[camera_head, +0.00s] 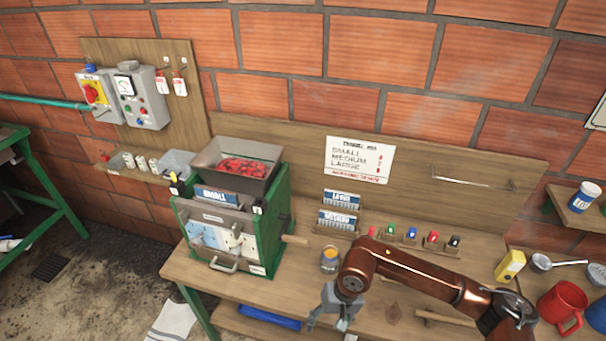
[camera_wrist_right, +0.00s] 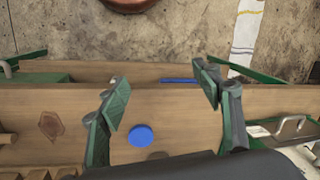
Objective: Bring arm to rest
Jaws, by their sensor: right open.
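My right gripper (camera_head: 335,310) hangs over the front part of the wooden bench (camera_head: 240,290), at the end of my copper-coloured right arm. In the right wrist view the right gripper (camera_wrist_right: 163,90) has its two fingers spread wide with nothing between them. A round blue disc (camera_wrist_right: 143,136) lies on the bench below, apart from the fingers. My left gripper is not in view.
A green-sided machine (camera_head: 230,225) with a hopper stands left of the gripper. A jar (camera_head: 329,259) stands close behind it. A red mug (camera_head: 562,306) and a yellow box (camera_head: 510,265) are at the right.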

